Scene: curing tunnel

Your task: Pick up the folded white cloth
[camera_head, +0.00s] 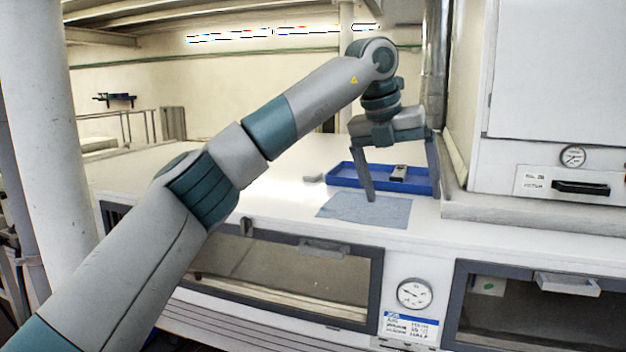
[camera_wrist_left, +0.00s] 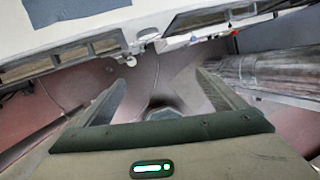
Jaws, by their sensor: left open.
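My left gripper (camera_head: 403,197) is open with nothing seen between its fingers, pointing down above the front of the white counter. One finger shows in front of a flat blue-grey cloth-like sheet (camera_head: 340,208); I cannot tell whether they touch. My left gripper also shows in the wrist view (camera_wrist_left: 160,76), with the sheet (camera_wrist_left: 65,10) at the top left, away from the fingers. I cannot clearly make out a folded white cloth. A small pale grey item (camera_head: 313,178) lies left of the blue tray; I cannot tell what it is. My right gripper is not in view.
A shallow blue tray (camera_head: 345,179) holding a small grey-and-black item (camera_head: 398,173) stands behind the sheet. A white cabinet (camera_head: 550,75) with a raised base and a vertical pipe (camera_head: 437,60) bound the right side. The counter's left part (camera_head: 130,178) looks clear.

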